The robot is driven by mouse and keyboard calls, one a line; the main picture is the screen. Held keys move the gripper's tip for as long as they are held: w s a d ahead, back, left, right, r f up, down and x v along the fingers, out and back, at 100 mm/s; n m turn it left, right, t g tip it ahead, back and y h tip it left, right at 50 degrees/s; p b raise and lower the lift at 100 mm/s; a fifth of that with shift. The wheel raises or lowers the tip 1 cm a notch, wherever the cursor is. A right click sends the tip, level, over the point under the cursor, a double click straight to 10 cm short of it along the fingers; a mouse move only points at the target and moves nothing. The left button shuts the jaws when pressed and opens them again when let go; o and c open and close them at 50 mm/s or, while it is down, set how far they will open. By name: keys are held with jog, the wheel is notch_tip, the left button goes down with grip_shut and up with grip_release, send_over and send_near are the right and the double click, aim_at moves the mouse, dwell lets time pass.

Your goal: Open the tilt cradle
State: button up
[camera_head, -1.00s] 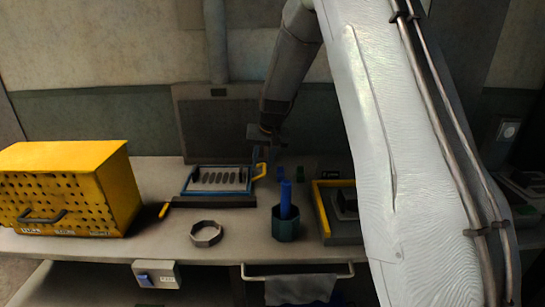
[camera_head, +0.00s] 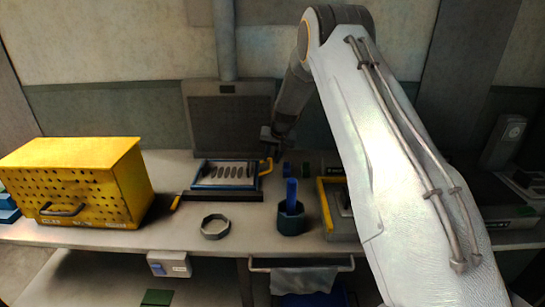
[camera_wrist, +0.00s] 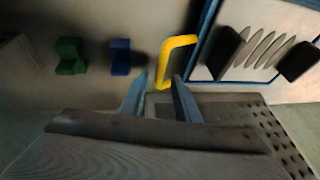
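The tilt cradle (camera_head: 199,174) is a blue-framed tray with a pale plate and dark oval slots, lying at the back of the bench in the head view. Its yellow handle (camera_head: 266,166) sticks out at its right side. In the wrist view the frame (camera_wrist: 204,40) shows at the upper right with two dark blocks. My gripper (camera_wrist: 159,78) is open and empty, with the near part of the yellow handle (camera_wrist: 179,41) between or just beyond its fingertips. I cannot tell whether they touch. In the head view my gripper (camera_head: 268,138) is small and dark above the handle.
A green block (camera_wrist: 70,56) and a blue block (camera_wrist: 120,57) stand left of the handle in the wrist view. A yellow perforated box (camera_head: 75,185), a ring (camera_head: 214,227), a dark cup (camera_head: 291,222) and a yellow-edged tray (camera_head: 326,209) stand on the bench.

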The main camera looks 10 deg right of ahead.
jog(key=shift+w+f, duration=0.15)
jog(key=shift+f, duration=0.2)
grip_shut()
jog(key=shift+r, duration=0.1)
